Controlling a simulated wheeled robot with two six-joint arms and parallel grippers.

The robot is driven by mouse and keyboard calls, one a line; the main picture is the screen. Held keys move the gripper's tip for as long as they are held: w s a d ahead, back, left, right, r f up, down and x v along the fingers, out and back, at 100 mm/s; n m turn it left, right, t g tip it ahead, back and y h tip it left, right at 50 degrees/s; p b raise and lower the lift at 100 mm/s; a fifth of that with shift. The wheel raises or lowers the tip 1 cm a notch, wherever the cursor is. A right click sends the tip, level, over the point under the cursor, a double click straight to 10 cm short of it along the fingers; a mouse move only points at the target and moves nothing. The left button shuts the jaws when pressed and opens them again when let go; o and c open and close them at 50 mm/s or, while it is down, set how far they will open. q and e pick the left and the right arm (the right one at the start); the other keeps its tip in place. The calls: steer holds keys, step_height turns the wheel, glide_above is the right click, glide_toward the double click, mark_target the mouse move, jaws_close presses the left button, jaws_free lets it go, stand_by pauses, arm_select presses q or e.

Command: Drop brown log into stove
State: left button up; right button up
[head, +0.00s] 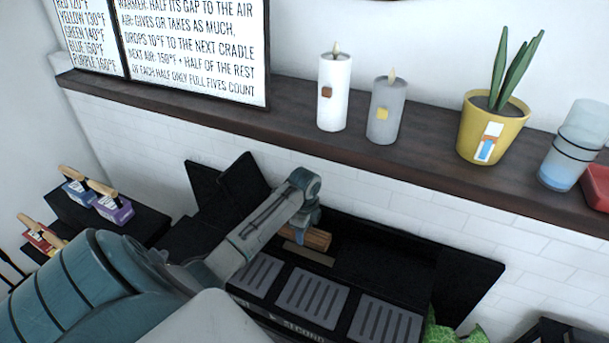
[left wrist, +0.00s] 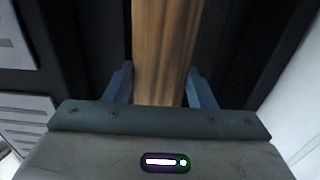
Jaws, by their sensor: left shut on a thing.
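The brown log (head: 315,238) is a short wooden piece with visible grain. My left gripper (head: 302,228) is shut on it and holds it at the black stove (head: 455,285). In the left wrist view the log (left wrist: 162,50) runs up between the two blue fingers of my left gripper (left wrist: 160,88). Dark surfaces of the stove surround the log there. Whether the log touches the stove, I cannot tell. My arm hides part of the stove. My right gripper is not in view.
A dark wooden mantel (head: 425,155) runs above the stove with a white candle (head: 334,100), a grey candle (head: 385,118), a yellow plant pot (head: 490,135) and a blue-white cup (head: 570,150). Grey slatted plates (head: 308,297) lie in front. Small handled blocks (head: 113,209) stand at left.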

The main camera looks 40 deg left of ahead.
arm_select(q)
steer(key=o, duration=1.2)
steer(key=shift+o, duration=0.2)
steer(key=shift+r, duration=0.1)
steer(key=shift+r, duration=0.4)
step_height(320, 180, up, 6)
steer(key=shift+r+b, duration=0.1)
steer(key=shift+b, duration=0.85)
steer(key=shift+r, duration=0.2)
steer(key=shift+s+f, duration=0.1)
